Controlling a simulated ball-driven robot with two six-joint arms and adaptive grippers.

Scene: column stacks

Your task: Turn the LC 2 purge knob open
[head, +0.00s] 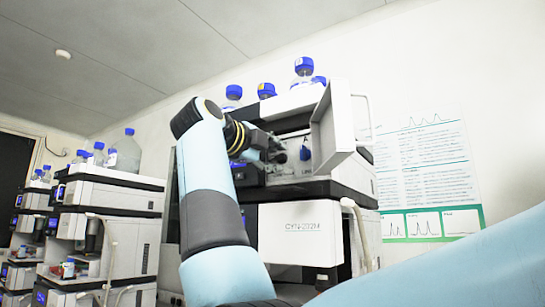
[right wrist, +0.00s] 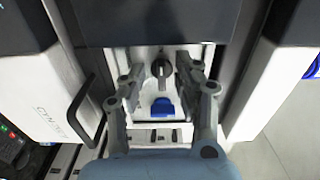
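The purge knob (right wrist: 161,69) is a dark round knob with a pale pointer bar, on a white panel inside the open module in the right wrist view. The pointer looks roughly upright. My right gripper (right wrist: 161,78) is open, with one finger to each side of the knob and a visible gap on both sides. In the head view my right gripper (head: 277,155) reaches into the open front of the upper module (head: 290,108). I cannot make out the knob surely there. My left gripper is not in view.
A blue part (right wrist: 162,107) sits just below the knob. The module's open door (head: 335,125) stands out to the right of my gripper. A black loop handle (right wrist: 82,110) is at left in the wrist view. Another instrument stack (head: 110,225) stands at left.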

